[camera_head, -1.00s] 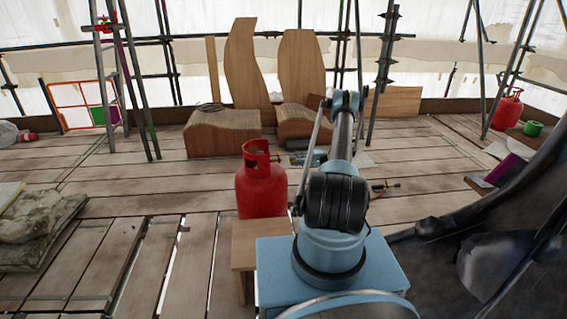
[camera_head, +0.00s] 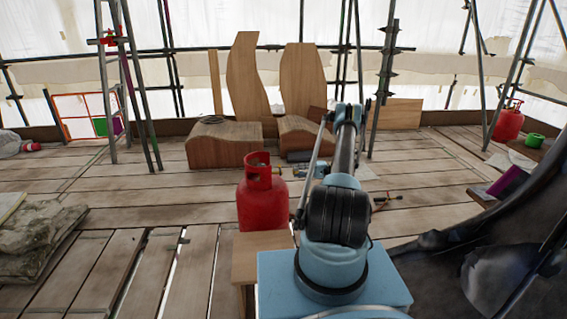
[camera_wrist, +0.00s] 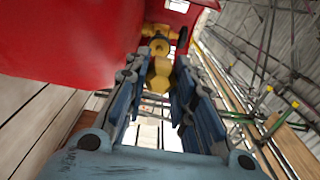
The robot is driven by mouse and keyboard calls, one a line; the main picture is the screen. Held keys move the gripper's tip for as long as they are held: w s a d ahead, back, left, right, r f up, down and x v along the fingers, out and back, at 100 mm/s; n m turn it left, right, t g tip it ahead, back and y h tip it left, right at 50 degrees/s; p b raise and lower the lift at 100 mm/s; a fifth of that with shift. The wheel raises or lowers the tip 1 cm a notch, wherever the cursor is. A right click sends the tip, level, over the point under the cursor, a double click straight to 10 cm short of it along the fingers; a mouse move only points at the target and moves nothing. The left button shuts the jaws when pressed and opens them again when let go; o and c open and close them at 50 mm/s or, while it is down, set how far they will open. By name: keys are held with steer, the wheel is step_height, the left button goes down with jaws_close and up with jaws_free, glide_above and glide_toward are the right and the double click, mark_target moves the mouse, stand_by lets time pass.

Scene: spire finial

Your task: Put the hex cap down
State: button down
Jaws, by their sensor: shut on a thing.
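The hex cap (camera_wrist: 160,76) is a brass-yellow piece, seen in the wrist view between the fingers of my gripper (camera_wrist: 160,84). My gripper is shut on it. Just beyond it is a brass valve (camera_wrist: 159,46), framed by the red collar of a gas cylinder (camera_wrist: 70,40). I cannot tell whether the cap touches the valve. In the head view the red cylinder (camera_head: 262,205) stands upright to the left of my arm.
A small wooden stand (camera_head: 255,255) is in front of the cylinder. Curved wooden blocks (camera_head: 222,145) and tall shaped boards stand behind. Scaffold poles (camera_head: 384,75) rise at the back. Stone slabs (camera_head: 35,240) lie at left. Plank floor (camera_head: 130,195) is clear between.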

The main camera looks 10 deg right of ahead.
steer(key=w+a+r+m+t+h, duration=0.35)
steer(key=w+r+m+t, duration=0.2)
steer(key=r, duration=0.35)
steer(key=w+a+r+m+t+h, duration=0.3)
steer(key=w+a+r+m+t, duration=0.15)
steer(key=w+r+t, duration=0.35)
steer(key=s+d+r+m+t+h, duration=0.2)
steer(key=s+r+m+h, duration=0.2)
steer(key=r, duration=0.3)
steer(key=s+d+r+m+t+h, duration=0.1)
steer(key=s+r+m+t+h, duration=0.1)
steer(key=r+h, duration=0.5)
steer(key=shift+s+d+r+m, duration=0.4)
steer(key=shift+s+r+m, duration=0.2)
steer(key=shift+s+m, duration=0.3)
steer(key=shift+a+h, duration=0.1)
steer(key=shift+h, duration=0.15)
